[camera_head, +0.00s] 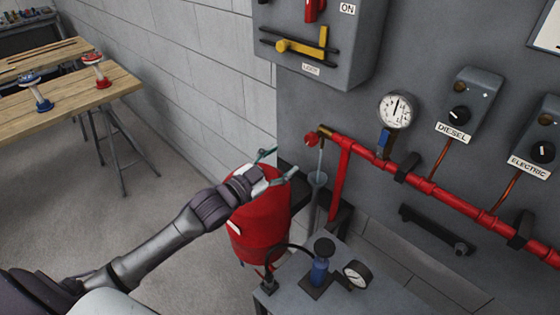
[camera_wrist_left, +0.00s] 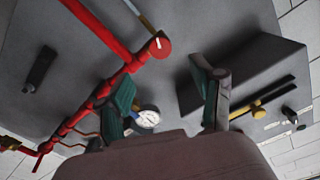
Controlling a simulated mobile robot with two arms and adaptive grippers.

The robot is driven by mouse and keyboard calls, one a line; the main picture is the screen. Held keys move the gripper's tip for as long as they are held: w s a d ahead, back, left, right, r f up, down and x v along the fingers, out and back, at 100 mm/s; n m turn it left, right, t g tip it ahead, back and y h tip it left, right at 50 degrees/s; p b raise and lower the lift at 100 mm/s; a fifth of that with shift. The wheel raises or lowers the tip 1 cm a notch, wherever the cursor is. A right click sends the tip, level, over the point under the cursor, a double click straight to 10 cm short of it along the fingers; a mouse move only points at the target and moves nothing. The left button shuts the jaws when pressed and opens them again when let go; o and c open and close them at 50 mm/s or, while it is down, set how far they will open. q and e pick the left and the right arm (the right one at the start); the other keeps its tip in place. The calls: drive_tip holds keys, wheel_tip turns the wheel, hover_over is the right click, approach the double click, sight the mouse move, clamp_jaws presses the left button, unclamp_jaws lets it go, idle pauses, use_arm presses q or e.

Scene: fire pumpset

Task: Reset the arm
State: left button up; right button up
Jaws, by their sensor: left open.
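My left arm comes in from the lower left in the head view. Its gripper (camera_head: 280,165) is open and empty, in front of the grey wall corner and above the red tank (camera_head: 262,225). The fingertips are apart and seem clear of the red pipe's end. In the left wrist view the two fingers (camera_wrist_left: 168,95) are spread with nothing between them. The red pipe (camera_wrist_left: 82,115) and a white gauge (camera_wrist_left: 146,117) show beyond the left finger there. My right gripper is not in view.
A grey lever box (camera_head: 318,40) with a yellow handle hangs above the gripper. A red pipe (camera_head: 450,197) with a gauge (camera_head: 394,110) runs along the panel to the right. A small bench (camera_head: 345,295) holds a blue pump (camera_head: 320,268). A wooden table (camera_head: 60,105) stands far left, with open floor before it.

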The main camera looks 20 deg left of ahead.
use_arm(q)
drive_tip(key=s+d+f+n+g+y, duration=0.4)
drive_tip(key=s+f+g, duration=0.2)
drive_tip(key=s+f, duration=0.65)
drive_tip(key=s+f+n+g+y, duration=0.25)
drive_tip(key=s+g, duration=0.45)
drive_tip(key=s, duration=1.2)
wheel_tip(320, 180, down, 28)
drive_tip(key=g+b, duration=0.2)
drive_tip(key=s+a+f+g+b, duration=0.1)
drive_tip(key=s+a+f+b, duration=0.1)
drive_tip(key=s+f, duration=1.5)
wheel_tip(320, 180, down, 3)
drive_tip(key=shift+s+a+r, duration=0.15)
drive_tip(key=shift+s+a, duration=0.25)
drive_tip(key=shift+a, duration=0.35)
